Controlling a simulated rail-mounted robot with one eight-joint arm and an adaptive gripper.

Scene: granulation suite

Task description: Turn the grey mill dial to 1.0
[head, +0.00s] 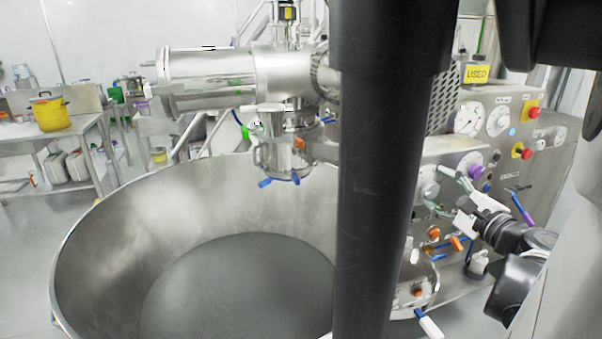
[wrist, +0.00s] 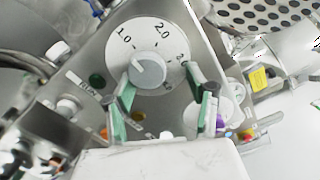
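The grey mill dial (wrist: 150,71) is a round grey knob on a white disc marked 1.0 and 2.0, with other numbers partly covered. A pale mark on the knob seems to point up and left, towards the 1.0 side; its exact reading is too small to tell. My gripper (wrist: 160,76) is open, its green-padded fingers to the left and right of the knob with gaps showing. I cannot tell whether either finger touches the disc. In the head view my gripper (head: 450,184) is in front of the control panel, and the dial is hard to make out.
The panel holds gauges (head: 468,118), a red button (head: 533,112) and a purple knob (head: 476,160) close to my gripper. A large steel bowl (head: 75,235) stands to the left. A perforated guard (wrist: 262,14) is at upper right in the wrist view.

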